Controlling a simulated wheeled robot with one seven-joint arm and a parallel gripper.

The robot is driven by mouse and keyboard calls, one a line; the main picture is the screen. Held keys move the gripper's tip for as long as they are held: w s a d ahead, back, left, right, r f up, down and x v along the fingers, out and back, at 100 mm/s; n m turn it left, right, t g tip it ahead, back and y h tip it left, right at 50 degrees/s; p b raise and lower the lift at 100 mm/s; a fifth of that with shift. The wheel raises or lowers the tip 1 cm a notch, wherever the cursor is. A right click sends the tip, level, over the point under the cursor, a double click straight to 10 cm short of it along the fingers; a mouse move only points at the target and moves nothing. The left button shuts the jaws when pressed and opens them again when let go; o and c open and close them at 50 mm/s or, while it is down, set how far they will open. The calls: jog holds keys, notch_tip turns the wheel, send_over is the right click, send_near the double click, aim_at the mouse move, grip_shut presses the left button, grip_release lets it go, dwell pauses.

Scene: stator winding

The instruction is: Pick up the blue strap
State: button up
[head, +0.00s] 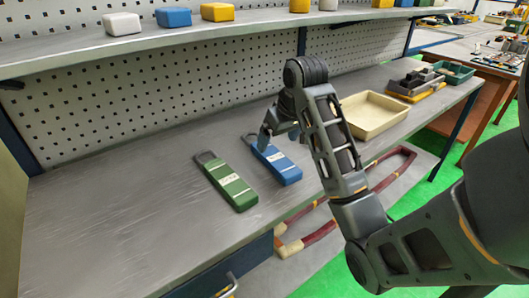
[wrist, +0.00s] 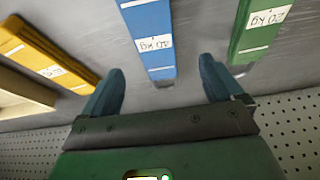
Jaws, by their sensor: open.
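The blue strap (head: 280,167) is a flat bar with a white "20 kg" label. It lies on the grey bench beside the green strap (head: 232,188). My gripper (head: 277,134) is over its far end, by the dark loop, and partly covers that end. In the wrist view the near end of the blue strap (wrist: 150,38) shows centrally, ahead of and between my open fingers (wrist: 161,78). The fingers look empty and do not visibly touch it. The height gap is hard to judge.
In the wrist view the green strap (wrist: 258,25) lies close on the right and a yellow strap (wrist: 45,55) on the left. A cream tray (head: 373,115) stands right of my arm. A perforated back panel (head: 150,90) and a shelf (head: 260,27) bound the bench behind. The bench's left is clear.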

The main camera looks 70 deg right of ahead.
aim_at(272, 153)
jog(key=shift+d+x, duration=0.2)
jog(key=shift+x, duration=1.7)
jog(key=shift+d+x, duration=0.2)
jog(key=shift+x, duration=1.7)
jog(key=shift+r, duration=0.1)
jog(key=c, duration=1.3)
jog(key=shift+c, duration=0.7)
jog(key=shift+r, duration=0.15)
